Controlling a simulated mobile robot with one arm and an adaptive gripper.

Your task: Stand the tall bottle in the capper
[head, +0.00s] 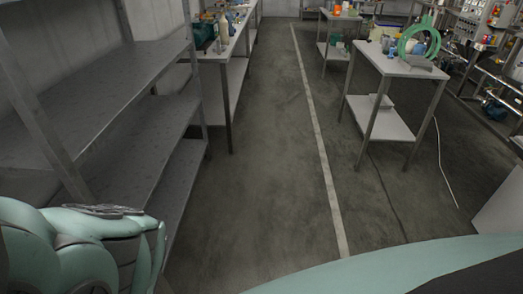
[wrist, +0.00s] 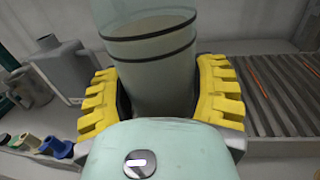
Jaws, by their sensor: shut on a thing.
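My gripper (wrist: 160,97) has yellow ridged fingers, seen in the wrist view. They are shut on the two sides of the tall bottle (wrist: 150,72), a grey-green body with dark bands around it. The bottle's upper end runs out of the top of the picture, and its lower part is hidden behind my gripper's body. I cannot tell whether its base touches anything. My gripper and the bottle do not show in the head view. I cannot pick out the capper in either view.
In the wrist view, a grey container (wrist: 62,70) stands left of the bottle, with small coloured pieces (wrist: 56,148) below it. A slatted surface (wrist: 285,95) lies right. In the head view, empty shelves (head: 110,85) stand left and a table (head: 395,66) right; the floor between is clear.

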